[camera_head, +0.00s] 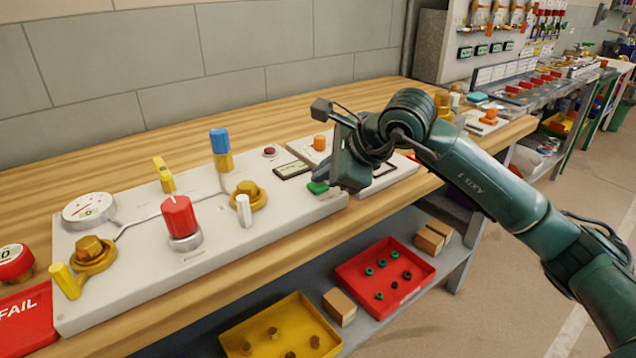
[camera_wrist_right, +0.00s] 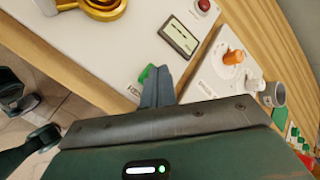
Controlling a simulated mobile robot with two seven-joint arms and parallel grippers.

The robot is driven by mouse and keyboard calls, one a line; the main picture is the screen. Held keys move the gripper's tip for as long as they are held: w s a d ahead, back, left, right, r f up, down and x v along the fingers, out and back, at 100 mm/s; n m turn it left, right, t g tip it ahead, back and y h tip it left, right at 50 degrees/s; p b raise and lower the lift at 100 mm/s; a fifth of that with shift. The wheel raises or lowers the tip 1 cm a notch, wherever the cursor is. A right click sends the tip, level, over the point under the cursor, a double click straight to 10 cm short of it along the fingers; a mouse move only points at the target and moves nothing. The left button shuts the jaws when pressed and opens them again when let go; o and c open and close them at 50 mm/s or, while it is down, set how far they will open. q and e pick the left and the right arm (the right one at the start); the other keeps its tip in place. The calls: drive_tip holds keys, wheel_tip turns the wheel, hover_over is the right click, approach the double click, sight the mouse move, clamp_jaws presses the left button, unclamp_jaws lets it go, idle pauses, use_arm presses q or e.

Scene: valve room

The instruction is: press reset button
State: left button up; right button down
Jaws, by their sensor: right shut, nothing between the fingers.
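A green button (camera_head: 317,187) sits near the front right corner of the white panel (camera_head: 130,270). A small red button (camera_head: 269,151) sits farther back on the same panel. I cannot read which one is labelled reset. My right gripper (camera_head: 321,173) is shut and empty, with its fingertips right at the green button. In the right wrist view, the fingertips (camera_wrist_right: 158,78) partly cover the green button (camera_wrist_right: 147,75); I cannot tell whether they touch it. The red button (camera_wrist_right: 203,6) is at the top edge there. My left gripper is not in view.
A small display (camera_head: 292,170) lies just left of my fingers. The panel also carries a red knob (camera_head: 179,217), a blue-topped handle (camera_head: 220,142) and a gauge (camera_head: 89,209). A second panel with an orange knob (camera_head: 320,142) adjoins it. Trays sit on the shelf below.

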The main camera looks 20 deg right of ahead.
sight(323, 186)
drive_tip(key=shift+f, duration=0.15)
idle(0.3)
drive_tip(key=shift+r+p, duration=0.45)
drive_tip(key=shift+r, duration=0.5)
drive_tip(key=shift+r+p, duration=1.6)
drive_tip(key=shift+r, duration=0.95)
